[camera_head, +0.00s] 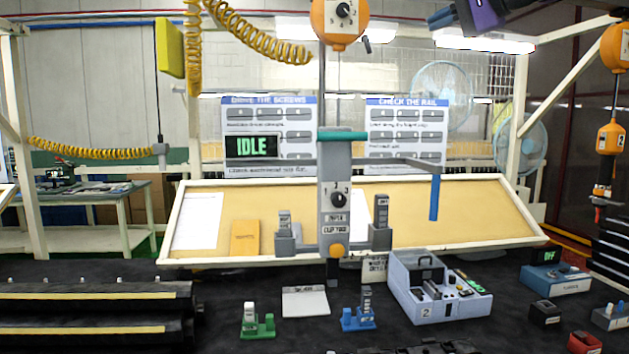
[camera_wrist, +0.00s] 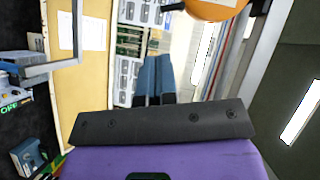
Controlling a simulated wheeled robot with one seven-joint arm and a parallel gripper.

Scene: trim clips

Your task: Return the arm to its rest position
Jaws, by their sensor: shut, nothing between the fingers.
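My gripper (camera_wrist: 154,62) shows in the wrist view as two blue fingers side by side, shut with nothing between them. Behind them are a dark bracket and my purple wrist. In the head view my gripper (camera_head: 434,20) is at the top edge, right of centre, raised high above the bench and pointing left. It touches nothing that I can see. Most of my arm is out of the head view.
A grey clip tool (camera_head: 334,170) hangs mid-view, with a side arm ending in a blue bar (camera_head: 434,197). An orange balancer (camera_head: 340,22) hangs left of my gripper. The dark bench holds a grey box (camera_head: 421,304), a green holder (camera_head: 258,329) and a blue holder (camera_head: 358,320).

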